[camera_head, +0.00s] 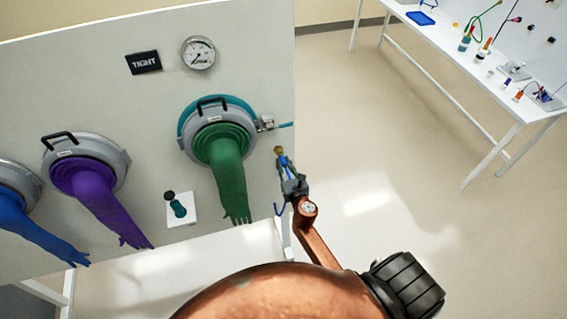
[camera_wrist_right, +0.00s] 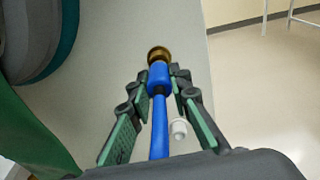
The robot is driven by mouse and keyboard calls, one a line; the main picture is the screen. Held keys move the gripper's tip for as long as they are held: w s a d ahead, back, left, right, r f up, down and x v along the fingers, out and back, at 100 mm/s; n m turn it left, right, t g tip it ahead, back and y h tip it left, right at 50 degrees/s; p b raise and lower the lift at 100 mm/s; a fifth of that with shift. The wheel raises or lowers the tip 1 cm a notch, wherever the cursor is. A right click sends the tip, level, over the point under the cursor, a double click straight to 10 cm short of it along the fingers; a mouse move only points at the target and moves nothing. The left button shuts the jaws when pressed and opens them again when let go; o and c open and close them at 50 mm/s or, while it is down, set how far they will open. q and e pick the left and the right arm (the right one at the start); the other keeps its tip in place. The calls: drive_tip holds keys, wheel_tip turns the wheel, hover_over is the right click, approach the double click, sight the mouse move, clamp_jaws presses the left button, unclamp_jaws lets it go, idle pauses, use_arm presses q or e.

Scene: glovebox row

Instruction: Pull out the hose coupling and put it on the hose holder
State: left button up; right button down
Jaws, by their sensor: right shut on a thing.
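The hose coupling (camera_wrist_right: 159,72) is a blue sleeve with a brass end, on a blue hose (camera_wrist_right: 159,130). My right gripper (camera_wrist_right: 160,82) is shut on it, with the brass end sticking out past the fingertips. My left gripper is out of view.
The grey panel (camera_head: 90,90) carries ports with green (camera_head: 225,155), purple (camera_head: 90,190) and blue gloves, a gauge (camera_head: 198,53) and a TIGHT sign (camera_head: 143,62). A small white shelf (camera_head: 192,218) holds a teal item. A white table (camera_head: 440,65) stands far right; floor between is clear.

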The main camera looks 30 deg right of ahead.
drive_tip(key=shift+v, duration=0.95)
idle(0.3)
drive_tip(key=shift+v, duration=2.4)
